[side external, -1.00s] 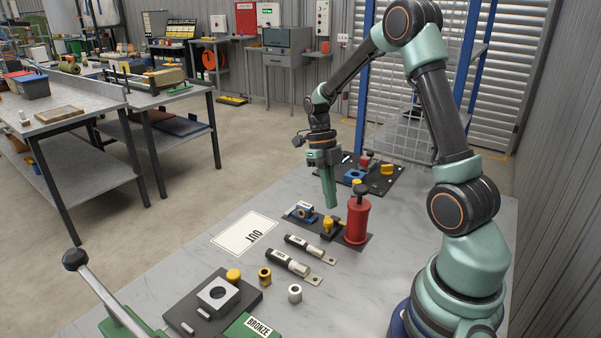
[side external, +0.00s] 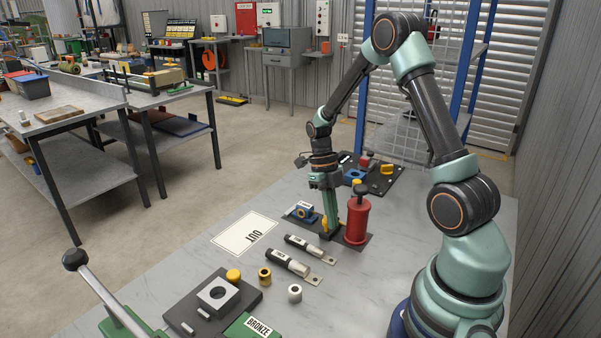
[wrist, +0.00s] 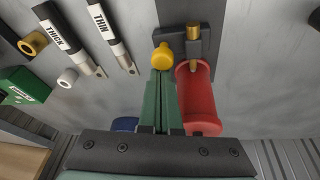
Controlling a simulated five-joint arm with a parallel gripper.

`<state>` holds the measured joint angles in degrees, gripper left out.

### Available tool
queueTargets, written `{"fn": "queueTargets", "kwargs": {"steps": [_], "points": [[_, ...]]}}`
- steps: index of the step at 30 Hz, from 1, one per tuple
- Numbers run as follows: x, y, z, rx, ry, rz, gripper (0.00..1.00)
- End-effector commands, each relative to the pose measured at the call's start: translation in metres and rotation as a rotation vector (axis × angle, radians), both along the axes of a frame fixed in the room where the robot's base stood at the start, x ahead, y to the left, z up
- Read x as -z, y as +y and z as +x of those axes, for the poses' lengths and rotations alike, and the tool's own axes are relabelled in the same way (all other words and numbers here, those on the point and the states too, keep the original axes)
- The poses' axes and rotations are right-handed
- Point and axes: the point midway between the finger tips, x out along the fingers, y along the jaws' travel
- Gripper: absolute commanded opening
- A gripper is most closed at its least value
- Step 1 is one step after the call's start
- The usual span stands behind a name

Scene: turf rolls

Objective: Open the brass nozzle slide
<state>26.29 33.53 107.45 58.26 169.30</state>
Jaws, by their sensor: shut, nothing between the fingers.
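In the wrist view, a brass cylinder (wrist: 193,32), which looks like the nozzle slide, is fitted to a black bracket on a dark plate. A yellow knob (wrist: 162,57) sits beside the bracket; part of it also shows in the side view (side external: 324,223). My gripper (wrist: 158,76) is shut and empty. Its fingertips are low beside the yellow knob, close to or touching it; I cannot tell which. In the side view, my gripper (side external: 331,227) points straight down and hides most of the bracket. A red canister (side external: 357,218) stands just right of the fingers.
A blue fitting (side external: 303,210) stands left of my gripper. Two dark cylinders, labelled THICK (wrist: 57,38) and THIN (wrist: 106,22), lie nearby. Behind is a black board (side external: 382,180) with colored parts. The white OUT card (side external: 244,232) lies on clear bench.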

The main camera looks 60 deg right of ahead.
Motion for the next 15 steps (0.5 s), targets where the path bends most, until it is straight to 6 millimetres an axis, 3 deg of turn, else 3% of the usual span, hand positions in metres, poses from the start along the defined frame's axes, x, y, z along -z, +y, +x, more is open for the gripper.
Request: {"fn": "queueTargets", "kwargs": {"steps": [11,15], "points": [[-0.0007,-0.0015,0.0060,0.000,-0.004,-0.003,0.00],[-0.0095,-0.0025,0.0095,0.000,-0.007,-0.005,0.00]]}}
